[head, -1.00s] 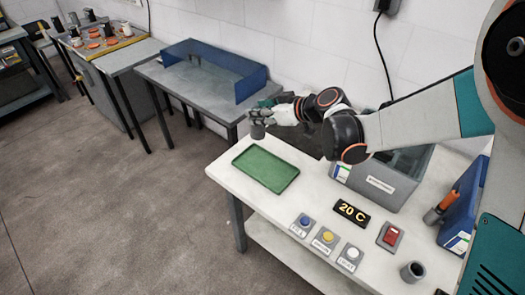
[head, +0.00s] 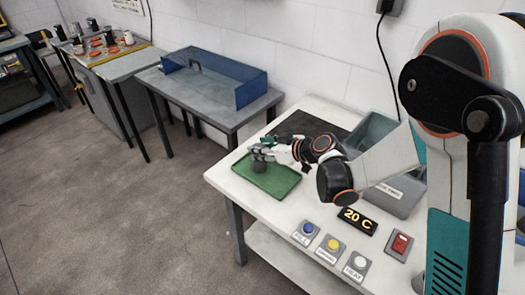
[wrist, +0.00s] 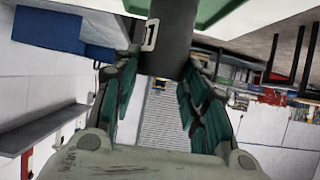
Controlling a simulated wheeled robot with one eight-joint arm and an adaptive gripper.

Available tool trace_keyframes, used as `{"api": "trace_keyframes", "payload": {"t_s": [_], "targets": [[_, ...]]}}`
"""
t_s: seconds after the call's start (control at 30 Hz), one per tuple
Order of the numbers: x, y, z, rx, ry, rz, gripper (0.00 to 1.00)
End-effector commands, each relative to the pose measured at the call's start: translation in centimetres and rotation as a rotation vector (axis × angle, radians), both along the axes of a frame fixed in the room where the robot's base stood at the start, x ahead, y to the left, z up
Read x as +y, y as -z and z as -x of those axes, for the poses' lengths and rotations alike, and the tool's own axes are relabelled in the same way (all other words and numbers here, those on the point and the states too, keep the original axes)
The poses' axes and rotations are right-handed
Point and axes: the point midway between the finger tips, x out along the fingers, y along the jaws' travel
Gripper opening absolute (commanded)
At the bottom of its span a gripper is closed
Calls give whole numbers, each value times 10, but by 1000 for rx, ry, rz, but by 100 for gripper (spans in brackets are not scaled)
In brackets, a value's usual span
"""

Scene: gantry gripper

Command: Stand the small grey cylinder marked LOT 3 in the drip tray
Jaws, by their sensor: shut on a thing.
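The small grey cylinder (head: 258,166) is upright in my gripper (head: 262,152), over the left part of the green drip tray (head: 284,186). Its lower end looks at or very near the tray floor; I cannot tell if it touches. In the wrist view the dark grey cylinder (wrist: 174,42) sits between the finger pads of my gripper (wrist: 158,75), with a white label edge on its side. The tray's green surface (wrist: 222,12) shows at the top of that view. My gripper is shut on the cylinder.
On the white table, a grey tank (head: 395,196), a "20 C" display (head: 357,220), blue (head: 307,229), yellow (head: 333,245) and white (head: 360,263) buttons and a red switch (head: 401,243) stand right of the tray. A bench with a blue guard (head: 240,92) is behind left.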

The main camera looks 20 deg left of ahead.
Motion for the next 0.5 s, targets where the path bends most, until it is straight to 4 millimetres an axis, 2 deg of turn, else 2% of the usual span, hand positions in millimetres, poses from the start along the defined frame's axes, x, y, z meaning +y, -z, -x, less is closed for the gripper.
{"api": "trace_keyframes", "payload": {"t_s": [0.13, 0.17, 0.23, 0.5], "targets": [[0, -1, 1, 0, -1, 2, 0], [0, 0, 1, 0, -1, 2, 45], [0, 0, 1, 0, -1, 2, 61], [0, 0, 1, 0, -1, 2, 61]]}}
